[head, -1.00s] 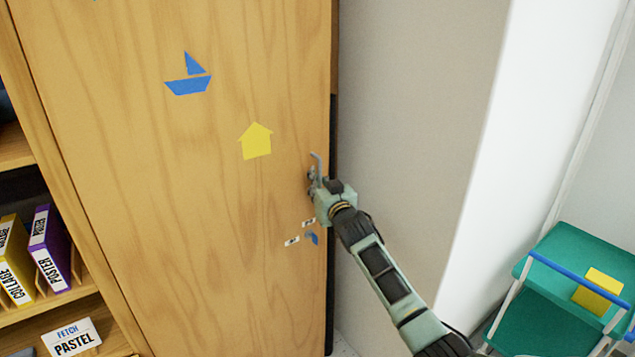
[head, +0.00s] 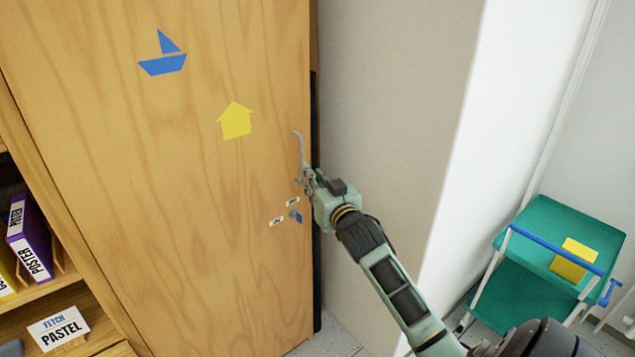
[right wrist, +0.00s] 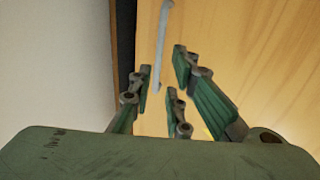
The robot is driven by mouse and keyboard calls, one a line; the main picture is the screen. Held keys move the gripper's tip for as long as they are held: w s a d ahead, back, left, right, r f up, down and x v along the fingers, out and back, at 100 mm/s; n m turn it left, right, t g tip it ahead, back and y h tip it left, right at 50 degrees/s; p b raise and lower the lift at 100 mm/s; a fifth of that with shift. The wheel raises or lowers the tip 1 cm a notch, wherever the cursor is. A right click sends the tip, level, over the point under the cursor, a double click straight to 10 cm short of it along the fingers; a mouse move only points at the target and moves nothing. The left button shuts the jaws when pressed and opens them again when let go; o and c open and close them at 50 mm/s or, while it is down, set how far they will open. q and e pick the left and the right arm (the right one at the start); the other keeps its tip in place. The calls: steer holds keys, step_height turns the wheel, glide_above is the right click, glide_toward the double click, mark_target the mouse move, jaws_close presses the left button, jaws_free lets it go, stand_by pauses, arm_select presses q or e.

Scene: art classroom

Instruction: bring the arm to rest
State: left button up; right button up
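My right gripper (head: 304,181) is beside the lower end of a grey bar handle (head: 298,148) on a wooden cabinet door (head: 200,220). In the right wrist view the fingers of the right gripper (right wrist: 158,88) are spread apart, with the handle (right wrist: 160,45) seen beyond and between them. Nothing is held. Whether a finger still touches the handle cannot be told. The door looks closed. My right arm reaches in from the lower right. My left gripper is not in view.
Below the handle are small labels and a blue knob (head: 295,216). Open shelves with a purple poster box (head: 30,240) and a pastel sign (head: 58,328) are at left. A green cart (head: 560,240) stands at right. A wall (head: 400,90) adjoins the cabinet.

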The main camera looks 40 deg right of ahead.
steer(key=shift+v, duration=0.95)
step_height(320, 180, down, 20)
steer(key=s+a+g+y, duration=0.1)
steer(key=a+g, duration=0.1)
steer(key=g, duration=0.2)
steer(key=s+a+f+n+g+y, duration=0.15)
steer(key=s+f, duration=0.25)
steer(key=f, duration=0.4)
steer(key=s+a+f+g, duration=0.1)
steer(key=s+a+f, duration=0.25)
steer(key=f, duration=0.35)
steer(key=s+a+f+n+g, duration=0.15)
steer(key=s+f, duration=0.25)
steer(key=f, duration=0.4)
steer(key=s+a+f+n+g, duration=0.1)
steer(key=s+a+f, duration=0.3)
steer(key=s, duration=0.9)
steer(key=s+a+f+g+y, duration=0.1)
steer(key=s+a+f+g, duration=0.3)
steer(key=s+f, duration=0.7)
steer(key=s+a+f+n+g+y, duration=0.1)
steer(key=s+a+f+g, duration=0.2)
steer(key=s, duration=1.3)
steer(key=a+f, duration=0.3)
steer(key=f, duration=0.2)
steer(key=shift+s+a+f+n, duration=0.2)
steer(key=shift+f+n, duration=0.05)
steer(key=shift+n, duration=0.05)
steer(key=shift+y, duration=0.25)
